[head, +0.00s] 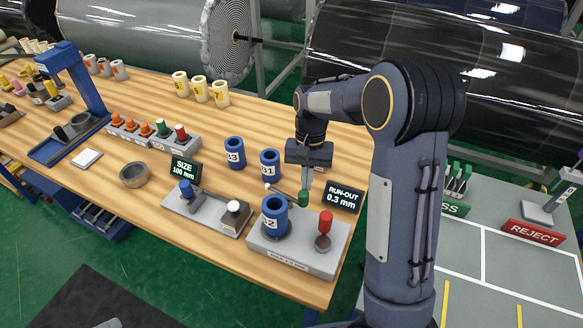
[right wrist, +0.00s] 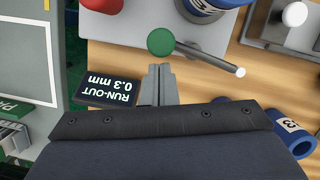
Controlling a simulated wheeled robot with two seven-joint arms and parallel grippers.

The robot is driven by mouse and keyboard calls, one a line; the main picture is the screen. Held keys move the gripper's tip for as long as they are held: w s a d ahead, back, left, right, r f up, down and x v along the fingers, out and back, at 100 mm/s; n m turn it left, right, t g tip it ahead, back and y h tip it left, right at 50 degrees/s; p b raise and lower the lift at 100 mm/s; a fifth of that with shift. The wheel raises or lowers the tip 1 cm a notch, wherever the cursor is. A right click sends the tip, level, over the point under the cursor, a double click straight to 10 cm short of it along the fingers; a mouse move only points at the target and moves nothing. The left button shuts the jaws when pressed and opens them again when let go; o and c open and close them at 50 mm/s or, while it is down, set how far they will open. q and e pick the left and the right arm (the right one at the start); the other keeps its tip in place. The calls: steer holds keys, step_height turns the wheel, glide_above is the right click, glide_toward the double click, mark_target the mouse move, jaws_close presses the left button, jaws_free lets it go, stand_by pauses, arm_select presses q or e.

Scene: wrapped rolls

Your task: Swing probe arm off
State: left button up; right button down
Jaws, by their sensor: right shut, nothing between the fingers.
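The run-out gauge has a grey base (head: 335,262) with a blue core marked 32 (head: 273,222) standing on it and a red knob (head: 325,222) at its right. Its probe arm has a green knob (head: 304,198) and a thin rod ending in a pale tip (head: 268,186) behind the core. In the right wrist view the green knob (right wrist: 160,41) and rod (right wrist: 208,60) show clearly, the rod apart from the core (right wrist: 200,8) in the picture. My right gripper (head: 306,182) is shut and empty, its fingertips (right wrist: 158,70) close beside the green knob. My left gripper is out of view.
A run-out display (head: 343,199) reading 0.3 mm stands beside the gripper. Blue cores (head: 235,152) (head: 270,164) stand behind the gauge. A size gauge (head: 205,212) is to its left. A red REJECT sign (head: 533,233) is on the grey surface at right.

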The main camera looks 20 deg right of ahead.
steer(key=shift+s, duration=0.25)
stand_by(0.6)
steer(key=a+v, duration=0.1)
steer(key=v, duration=0.6)
steer(key=shift+d+r+b, duration=0.35)
steer(key=shift+d, duration=0.1)
steer(key=s+a+r+n+t+y, duration=0.2)
steer(key=s+r+t, duration=0.2)
steer(key=s, duration=0.8)
steer(key=s+a+f+n+t, duration=0.3)
steer(key=s+a+t, duration=0.1)
steer(key=s, duration=0.7)
steer(key=shift+a, duration=0.35)
